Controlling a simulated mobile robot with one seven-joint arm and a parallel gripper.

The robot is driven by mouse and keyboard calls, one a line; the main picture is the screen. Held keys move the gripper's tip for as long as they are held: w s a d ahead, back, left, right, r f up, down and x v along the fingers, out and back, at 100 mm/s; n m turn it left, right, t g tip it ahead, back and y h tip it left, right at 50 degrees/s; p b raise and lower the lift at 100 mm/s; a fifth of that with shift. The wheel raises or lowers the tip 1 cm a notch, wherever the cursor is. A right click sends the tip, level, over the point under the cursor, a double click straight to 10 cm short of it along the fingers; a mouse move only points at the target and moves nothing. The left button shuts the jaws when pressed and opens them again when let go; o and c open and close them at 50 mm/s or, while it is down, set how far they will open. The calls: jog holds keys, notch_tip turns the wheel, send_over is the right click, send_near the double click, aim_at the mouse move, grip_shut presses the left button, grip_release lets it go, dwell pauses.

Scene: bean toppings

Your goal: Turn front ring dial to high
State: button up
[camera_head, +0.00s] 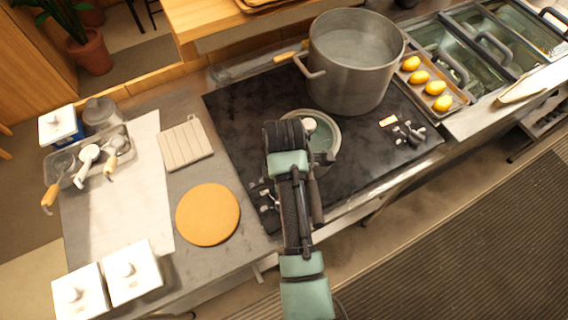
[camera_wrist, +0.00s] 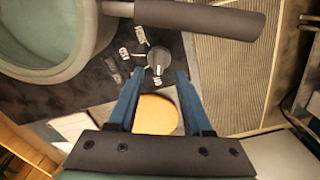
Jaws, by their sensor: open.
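A dark round dial (camera_wrist: 158,59) sits on the black cooktop between my fingertips in the wrist view. White labels and lines surround it, too blurred to read surely; its setting is unclear. My gripper (camera_wrist: 160,74) is open, its two blue fingers on either side of the dial. I cannot tell whether they touch it. In the head view, white dial markings (camera_head: 264,192) show at the cooktop's front left, beside my arm, and my fingers are hidden. A second group of dial markings (camera_head: 408,133) lies at the cooktop's right.
A small green pot (camera_head: 325,150) stands beside the dial, its dark handle (camera_wrist: 200,18) close to my fingers. A large steel pot (camera_head: 352,75) stands behind it. An orange round board (camera_head: 208,214) lies left of the cooktop. A tray of yellow items (camera_head: 437,88) is at the right.

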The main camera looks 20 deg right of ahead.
jog(key=shift+f, duration=2.7)
jog(key=shift+a, duration=0.1)
grip_shut()
